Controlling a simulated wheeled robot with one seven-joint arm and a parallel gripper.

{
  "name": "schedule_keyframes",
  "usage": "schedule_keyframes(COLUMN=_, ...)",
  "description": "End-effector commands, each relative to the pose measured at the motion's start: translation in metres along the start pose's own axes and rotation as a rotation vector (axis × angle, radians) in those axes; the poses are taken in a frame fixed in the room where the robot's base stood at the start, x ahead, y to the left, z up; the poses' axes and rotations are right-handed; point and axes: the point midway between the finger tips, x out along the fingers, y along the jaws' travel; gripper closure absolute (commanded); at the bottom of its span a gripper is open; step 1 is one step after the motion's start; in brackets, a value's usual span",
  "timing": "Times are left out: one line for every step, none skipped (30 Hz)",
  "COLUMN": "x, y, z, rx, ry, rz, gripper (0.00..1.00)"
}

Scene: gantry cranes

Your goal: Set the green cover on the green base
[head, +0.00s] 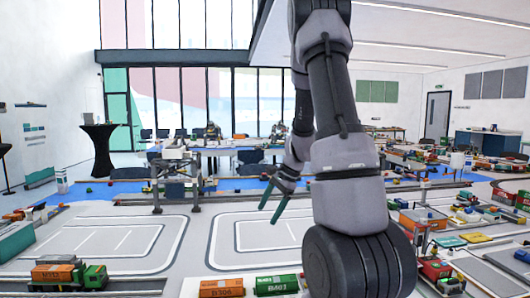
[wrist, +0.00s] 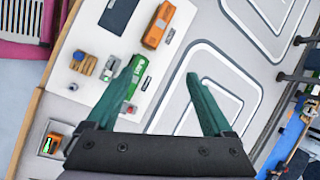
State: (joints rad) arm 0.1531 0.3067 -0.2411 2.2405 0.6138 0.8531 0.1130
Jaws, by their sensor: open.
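My gripper (head: 268,214) has two long green fingers. It is open and empty, hanging above the floor in the head view; in the wrist view its fingers (wrist: 166,70) are spread wide. A bright green block with white lettering (head: 276,284) lies at the bottom of the head view. It also shows in the wrist view (wrist: 139,88), beside the left finger and partly covered by it. I cannot tell for sure which green piece is the cover and which the base.
An orange block (head: 221,288) stands left of the green one; an orange-loaded truck (head: 68,273) is further left. Flat green (head: 448,241) and yellow (head: 476,238) pieces lie at the right. A gantry crane (head: 176,172) stands behind. The white-outlined floor (head: 110,240) is mostly clear.

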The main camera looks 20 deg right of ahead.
Motion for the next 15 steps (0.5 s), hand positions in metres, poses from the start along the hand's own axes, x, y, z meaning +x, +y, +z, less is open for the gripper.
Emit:
schedule_keyframes(x=-0.02, y=-0.004, z=0.021, rx=-0.074, ry=0.006, rz=-0.021, gripper=0.14)
schedule_keyframes(x=-0.029, y=-0.004, z=0.031, rx=-0.115, ry=0.01, rz=-0.029, gripper=0.14)
schedule_keyframes(x=-0.042, y=-0.004, z=0.044, rx=-0.169, ry=0.018, rz=-0.039, gripper=0.14)
schedule_keyframes(x=-0.051, y=-0.003, z=0.054, rx=-0.211, ry=0.024, rz=-0.047, gripper=0.14)
schedule_keyframes(x=-0.06, y=-0.002, z=0.064, rx=-0.254, ry=0.032, rz=-0.054, gripper=0.14)
schedule_keyframes(x=-0.072, y=0.0, z=0.077, rx=-0.31, ry=0.043, rz=-0.063, gripper=0.14)
schedule_keyframes(x=-0.081, y=0.002, z=0.086, rx=-0.351, ry=0.052, rz=-0.07, gripper=0.14)
schedule_keyframes(x=-0.089, y=0.005, z=0.095, rx=-0.391, ry=0.062, rz=-0.077, gripper=0.14)
schedule_keyframes(x=-0.1, y=0.009, z=0.107, rx=-0.445, ry=0.077, rz=-0.086, gripper=0.14)
schedule_keyframes(x=-0.108, y=0.013, z=0.115, rx=-0.486, ry=0.089, rz=-0.092, gripper=0.14)
schedule_keyframes(x=-0.116, y=0.016, z=0.123, rx=-0.527, ry=0.101, rz=-0.099, gripper=0.14)
schedule_keyframes(x=-0.126, y=0.022, z=0.134, rx=-0.581, ry=0.12, rz=-0.107, gripper=0.14)
schedule_keyframes(x=-0.133, y=0.026, z=0.141, rx=-0.621, ry=0.135, rz=-0.113, gripper=0.14)
schedule_keyframes(x=-0.14, y=0.031, z=0.148, rx=-0.661, ry=0.151, rz=-0.119, gripper=0.14)
schedule_keyframes(x=-0.149, y=0.038, z=0.158, rx=-0.713, ry=0.174, rz=-0.126, gripper=0.14)
